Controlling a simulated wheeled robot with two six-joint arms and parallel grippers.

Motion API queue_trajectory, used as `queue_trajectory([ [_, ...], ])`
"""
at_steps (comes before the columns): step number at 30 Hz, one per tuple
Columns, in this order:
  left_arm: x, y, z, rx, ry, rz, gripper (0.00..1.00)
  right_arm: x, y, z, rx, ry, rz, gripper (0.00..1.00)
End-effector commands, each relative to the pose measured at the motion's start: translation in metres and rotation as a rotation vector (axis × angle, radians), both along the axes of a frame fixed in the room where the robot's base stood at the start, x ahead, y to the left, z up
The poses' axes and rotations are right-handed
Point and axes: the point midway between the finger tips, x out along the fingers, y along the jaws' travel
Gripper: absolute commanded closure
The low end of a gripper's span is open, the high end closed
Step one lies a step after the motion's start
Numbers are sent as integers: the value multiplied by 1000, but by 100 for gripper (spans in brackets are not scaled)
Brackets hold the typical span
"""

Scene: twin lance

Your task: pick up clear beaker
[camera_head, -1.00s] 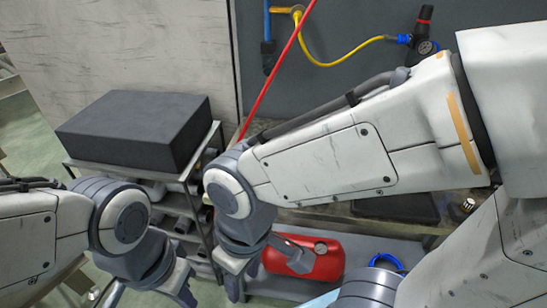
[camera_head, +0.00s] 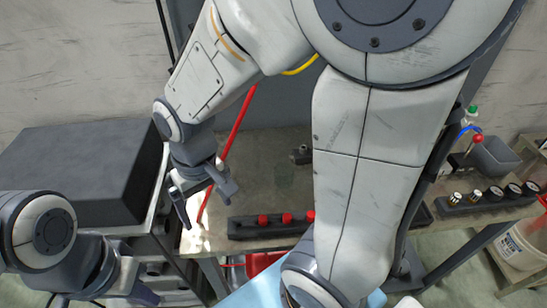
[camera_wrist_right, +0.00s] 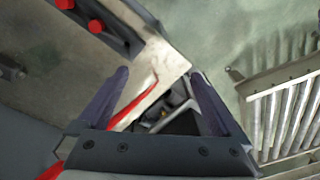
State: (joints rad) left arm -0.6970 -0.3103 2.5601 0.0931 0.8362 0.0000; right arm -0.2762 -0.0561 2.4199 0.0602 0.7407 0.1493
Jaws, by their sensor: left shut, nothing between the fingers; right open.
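I cannot make out the clear beaker for certain; a faint see-through shape (camera_head: 284,174) on the workbench (camera_head: 262,150) in the head view may be it. My right gripper (camera_head: 203,203) is open and empty, pointing down above the left end of the bench, to the left of that faint shape. In the right wrist view its two fingers (camera_wrist_right: 157,92) are spread over the bench's corner. My left gripper (camera_head: 105,296) is low at the bottom left of the head view, shut and empty, partly cut off by the frame.
A red rod (camera_head: 236,130) leans beside my right gripper. A black rack with red-topped items (camera_head: 262,227) lies along the bench's front. A large black block (camera_head: 85,170) stands on the left cart. A white bucket (camera_head: 518,245) and dark-capped vials (camera_head: 495,194) are at the right.

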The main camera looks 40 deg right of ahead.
Motion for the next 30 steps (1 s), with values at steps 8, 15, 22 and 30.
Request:
queue_trajectory([
  [8, 0, 0, 60, 0, 0, 1, 100, 68, -155, 7, -26, 36, -675, 0],
  [15, 0, 0, 78, 0, 0, 1, 100, 63, -240, -6, -31, 49, -980, 0],
  [22, 0, 0, 82, 0, 0, 1, 100, 59, -253, -34, -32, 55, -1029, 0],
  [30, 0, 0, 85, 0, 0, 1, 100, 59, -253, -63, -32, 52, -1027, 0],
])
